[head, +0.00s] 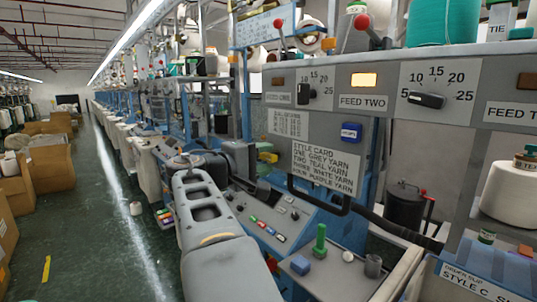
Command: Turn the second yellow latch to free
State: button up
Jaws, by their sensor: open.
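A small yellow piece (268,157), which looks like a yellow latch, shows on the machine just right of the end of my arm. Its turn position is too small to read. No other yellow latch is clear in this view. My gripper (243,160) is a dark shape at the end of my grey arm, pointing right toward the machine, close to the yellow piece. It looks empty. I cannot tell whether it touches the yellow piece. My arm hides part of the machine front.
A panel of buttons (265,226) lies below my gripper. A black handle bar (318,201) sticks out under the style card (326,167). Cardboard boxes (52,178) line the left; the aisle floor (95,240) is mostly clear.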

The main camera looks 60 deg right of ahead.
jog(key=shift+s+d, duration=0.25)
jog(key=shift+d, duration=0.45)
jog(key=shift+c, duration=0.4)
grip_shut()
